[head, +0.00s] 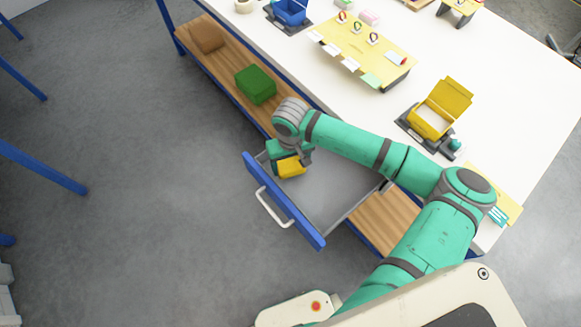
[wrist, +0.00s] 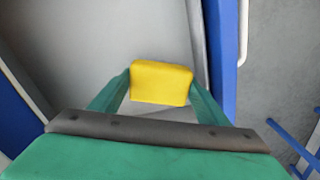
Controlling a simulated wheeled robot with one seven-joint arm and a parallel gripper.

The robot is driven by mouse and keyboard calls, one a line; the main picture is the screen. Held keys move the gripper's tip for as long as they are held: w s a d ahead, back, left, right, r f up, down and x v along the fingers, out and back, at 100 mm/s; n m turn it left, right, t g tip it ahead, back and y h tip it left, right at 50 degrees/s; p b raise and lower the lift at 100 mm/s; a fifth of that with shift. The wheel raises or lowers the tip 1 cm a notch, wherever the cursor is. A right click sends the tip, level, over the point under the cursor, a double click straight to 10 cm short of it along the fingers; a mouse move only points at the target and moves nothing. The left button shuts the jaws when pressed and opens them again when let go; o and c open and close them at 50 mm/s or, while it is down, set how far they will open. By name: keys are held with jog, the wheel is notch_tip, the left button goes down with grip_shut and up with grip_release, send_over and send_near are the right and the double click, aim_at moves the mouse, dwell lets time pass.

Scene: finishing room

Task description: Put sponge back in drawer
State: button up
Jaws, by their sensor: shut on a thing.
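The yellow sponge (head: 291,167) is between the fingers of my gripper (head: 285,160) over the open drawer (head: 335,192). In the wrist view the sponge (wrist: 162,82) is gripped between two green fingertips (wrist: 160,90), with the grey drawer floor (wrist: 130,28) behind it. The drawer is pulled out, with a blue front and a pale handle (head: 270,208). The sponge is near the drawer's far left corner, beside the blue front. I cannot tell whether it touches the drawer floor. The visible part of the drawer is empty.
A white workbench (head: 480,80) stands above the drawer. A green box (head: 256,84) and a brown block (head: 207,35) lie on its wooden lower shelf (head: 225,68). A yellow open box (head: 438,108) and a yellow board (head: 340,48) are on the bench top.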

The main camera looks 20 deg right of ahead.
aim_at(290, 169)
jog(key=shift+w+a+f, duration=0.15)
jog(key=shift+w+f, duration=0.1)
jog(key=shift+f, duration=1.6)
jog(key=shift+d+f, duration=0.1)
jog(key=shift+d, duration=0.1)
jog(key=o, duration=0.8)
jog(key=shift+c, duration=0.2)
notch_tip(290, 169, up, 12)
jog(key=shift+a+r, duration=0.1)
jog(key=shift+r, duration=0.05)
